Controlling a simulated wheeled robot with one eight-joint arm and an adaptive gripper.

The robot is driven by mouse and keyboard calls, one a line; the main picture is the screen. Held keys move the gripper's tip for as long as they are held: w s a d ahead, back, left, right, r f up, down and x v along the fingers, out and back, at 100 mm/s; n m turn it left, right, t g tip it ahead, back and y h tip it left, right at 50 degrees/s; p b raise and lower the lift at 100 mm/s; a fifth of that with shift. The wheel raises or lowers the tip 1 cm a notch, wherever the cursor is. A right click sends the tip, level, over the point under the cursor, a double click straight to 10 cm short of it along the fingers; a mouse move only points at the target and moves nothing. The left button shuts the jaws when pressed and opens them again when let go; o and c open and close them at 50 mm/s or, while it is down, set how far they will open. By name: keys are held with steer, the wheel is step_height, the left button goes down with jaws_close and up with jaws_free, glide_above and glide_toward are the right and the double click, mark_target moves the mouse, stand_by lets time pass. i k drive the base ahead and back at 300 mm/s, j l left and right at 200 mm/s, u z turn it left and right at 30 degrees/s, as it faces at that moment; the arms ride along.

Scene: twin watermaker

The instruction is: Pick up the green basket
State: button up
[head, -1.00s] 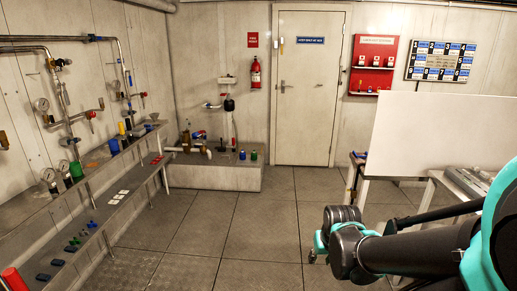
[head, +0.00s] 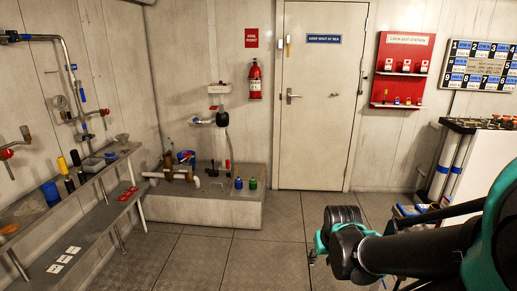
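I cannot make out a green basket in the head view. My dark and teal arm reaches in from the right side.
Shelves at left hold a blue tub (head: 50,194), a grey-blue tray (head: 92,164), red pieces (head: 128,193) and white cards (head: 65,258). A closed door (head: 318,105) and red lock-out board (head: 402,70) are behind. A cluttered bench (head: 485,125) stands right. The middle floor is clear.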

mark_target(253, 183)
steer(key=i, duration=1.85)
steer(key=i+u, duration=0.2)
steer(key=i, duration=0.25)
steer(key=i+l+u, duration=0.25)
steer(key=i, duration=0.15)
steer(key=j, duration=0.1)
